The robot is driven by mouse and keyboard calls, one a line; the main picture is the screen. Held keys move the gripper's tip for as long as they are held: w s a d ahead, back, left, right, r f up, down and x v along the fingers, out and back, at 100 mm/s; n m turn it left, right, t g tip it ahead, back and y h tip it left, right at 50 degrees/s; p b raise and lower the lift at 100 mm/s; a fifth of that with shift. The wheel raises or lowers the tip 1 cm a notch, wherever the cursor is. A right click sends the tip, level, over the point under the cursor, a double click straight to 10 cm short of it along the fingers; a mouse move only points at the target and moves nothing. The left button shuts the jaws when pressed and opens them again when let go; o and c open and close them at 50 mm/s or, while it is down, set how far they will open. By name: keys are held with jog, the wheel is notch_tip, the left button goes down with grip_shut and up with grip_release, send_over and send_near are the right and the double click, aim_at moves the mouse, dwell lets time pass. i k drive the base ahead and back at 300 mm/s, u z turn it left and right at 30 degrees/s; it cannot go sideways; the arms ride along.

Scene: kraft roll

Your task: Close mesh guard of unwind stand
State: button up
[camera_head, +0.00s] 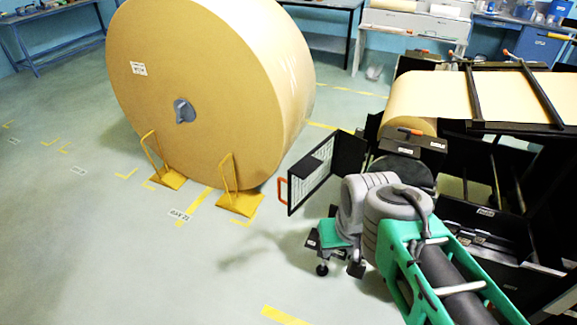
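The mesh guard (312,174) is a black-framed panel with pale mesh. It stands swung out to the left from the unwind stand (480,215), with an orange handle (282,192) on its outer left edge. My green and grey arm comes in from the lower right. My gripper (339,269) hangs below the wrist, to the lower right of the guard and apart from the handle. Its two dark tips look spread, with nothing visible between them. The arm hides part of the stand and perhaps the guard's lower right.
A huge kraft roll (195,85) stands at the left of the guard, held by yellow chocks (239,203). A smaller roll (408,100) sits in the stand. Workbenches (60,35) line the back wall. The floor at lower left is clear.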

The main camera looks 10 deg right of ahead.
aim_at(349, 150)
jog(key=u, duration=0.85)
jog(key=i, duration=1.9)
jog(key=z, duration=2.5)
jog(key=k, duration=1)
jog(key=u, duration=1.5)
jog(key=i, duration=0.9)
jog(key=u, duration=0.05)
